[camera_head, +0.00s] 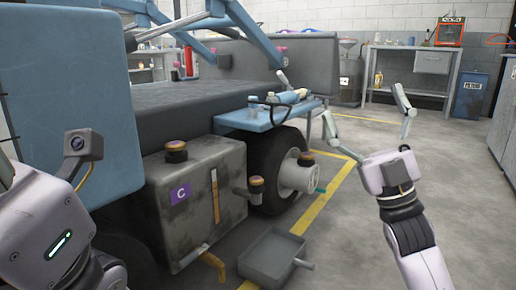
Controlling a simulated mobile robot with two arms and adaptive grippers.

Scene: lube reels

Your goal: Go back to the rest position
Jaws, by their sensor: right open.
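My right gripper (361,98) is open and empty. It is raised in front of me at the right of the view, over the grey floor, with its two fingers spread wide. The blue side shelf (262,122) of the truck is to its left, with bottles and tools on it; I see no contact. Pale parts of my left arm fill the lower left corner, one with a green light. My left gripper's fingers cannot be made out there.
The blue truck's grey tank (200,205), marked C, and a wheel (270,165) stand at left and centre. A grey drain pan (268,258) lies on the floor. A workbench (410,88) and a blue bin (468,97) are behind. Floor at right is open.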

